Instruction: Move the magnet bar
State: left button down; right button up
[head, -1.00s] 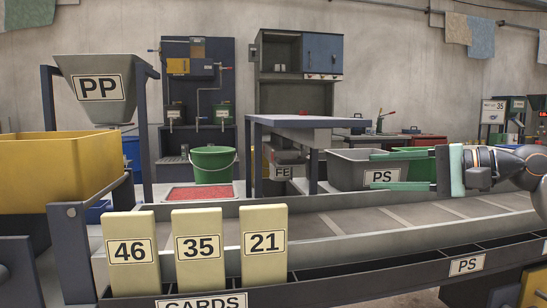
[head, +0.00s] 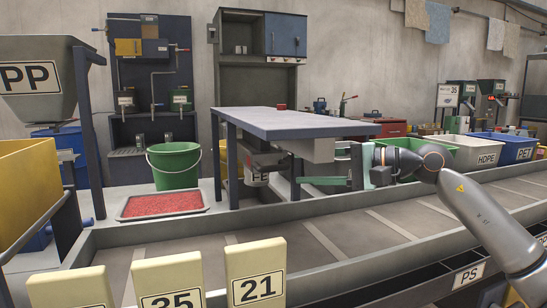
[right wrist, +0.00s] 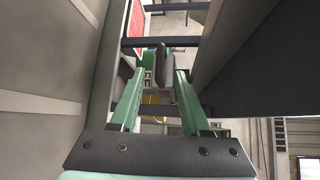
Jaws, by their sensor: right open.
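A grey block (head: 312,150) sits under the table top near the upper finger. I cannot tell for certain which part is the magnet bar. My left gripper is not in view.
A container marked FE (head: 259,178) is under the table (head: 270,121). A conveyor (head: 350,234) runs in front, with number cards (head: 256,273) at its near side. A green bucket (head: 174,165) and red tray (head: 163,203) are left. Bins, including HDPE (head: 474,152), stand right.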

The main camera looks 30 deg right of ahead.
aim_at(279, 167)
jog(key=p+x, duration=0.2)
jog(key=x, duration=0.4)
jog(key=shift+w+a+p, duration=0.2)
jog(key=shift+w+p, duration=0.1)
jog(key=shift+p, duration=0.1)
jog(key=shift+w+a+f, duration=0.15)
jog(key=shift+w+a, duration=0.15)
jog(key=shift+w, duration=0.1)
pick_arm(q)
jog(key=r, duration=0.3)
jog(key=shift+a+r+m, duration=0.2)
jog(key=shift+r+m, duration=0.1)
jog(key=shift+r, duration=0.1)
pick_arm(e)
jog(key=c, duration=0.7)
grip_shut()
jog(key=shift+f, duration=0.2)
